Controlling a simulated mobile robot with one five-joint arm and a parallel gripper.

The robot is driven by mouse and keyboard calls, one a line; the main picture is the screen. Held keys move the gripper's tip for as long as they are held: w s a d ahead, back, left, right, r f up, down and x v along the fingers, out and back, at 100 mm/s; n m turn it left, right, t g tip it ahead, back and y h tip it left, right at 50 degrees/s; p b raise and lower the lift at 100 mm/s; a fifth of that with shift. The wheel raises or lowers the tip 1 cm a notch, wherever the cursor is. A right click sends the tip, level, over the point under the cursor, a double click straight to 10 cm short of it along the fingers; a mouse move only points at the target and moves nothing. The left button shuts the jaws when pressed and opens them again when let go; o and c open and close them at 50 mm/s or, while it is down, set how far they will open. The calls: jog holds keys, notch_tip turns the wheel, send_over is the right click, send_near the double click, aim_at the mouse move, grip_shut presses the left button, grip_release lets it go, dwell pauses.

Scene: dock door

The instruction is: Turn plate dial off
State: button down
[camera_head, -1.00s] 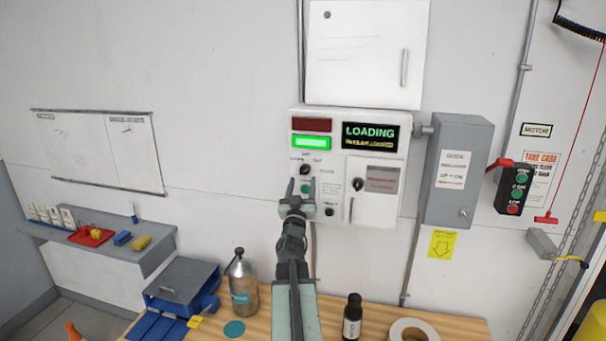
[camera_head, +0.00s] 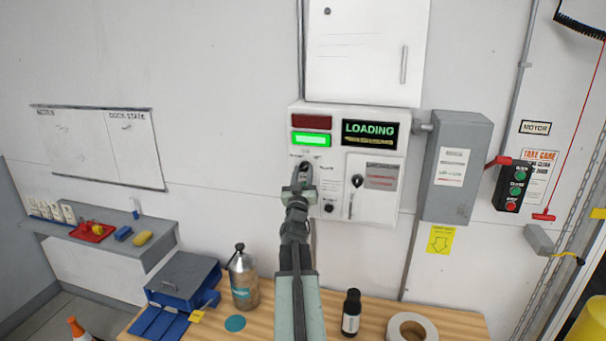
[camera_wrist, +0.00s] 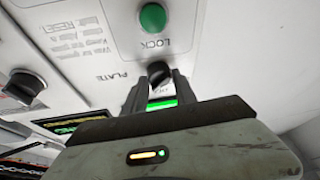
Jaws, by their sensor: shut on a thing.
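The plate dial is a black knob on the white control panel (camera_head: 330,118). In the wrist view the dial (camera_wrist: 158,72) sits by the word PLATE, with its edge between my fingertips. My gripper (camera_head: 303,174) reaches up to the panel and hides most of the dial in the head view. In the wrist view my gripper (camera_wrist: 158,84) is shut on the dial. The exact angle of the dial is hard to read. A green lamp (camera_head: 311,139) on the panel is lit, and the display (camera_head: 370,133) reads LOADING.
A green LOCK button (camera_wrist: 152,17) is close to the dial, and another black knob (camera_wrist: 25,85) is to its left. A grey box (camera_head: 458,170) stands out at right. Below is a wooden bench with a metal bottle (camera_head: 243,280) and a dark bottle (camera_head: 351,313).

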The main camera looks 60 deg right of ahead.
jog(key=n+t+y+p, duration=0.1)
jog(key=n, duration=0.3)
jog(key=r+n+t+y+p, duration=0.1)
jog(key=n, duration=0.2)
jog(key=shift+s+d+t+y+p, duration=0.1)
jog(key=shift+s+t+y+p, duration=0.1)
jog(key=shift+t+y+p, duration=0.1)
jog(key=shift+f+n+y+p, duration=0.1)
jog(key=shift+n+y+p, duration=0.45)
jog(key=shift+n, duration=0.7)
jog(key=shift+n+y+p, duration=0.35)
jog(key=shift+n+p, duration=0.4)
jog(key=shift+n, duration=0.5)
jog(key=shift+n+t, duration=0.3)
jog(key=c, duration=1)
grip_release()
jog(key=shift+f, duration=0.1)
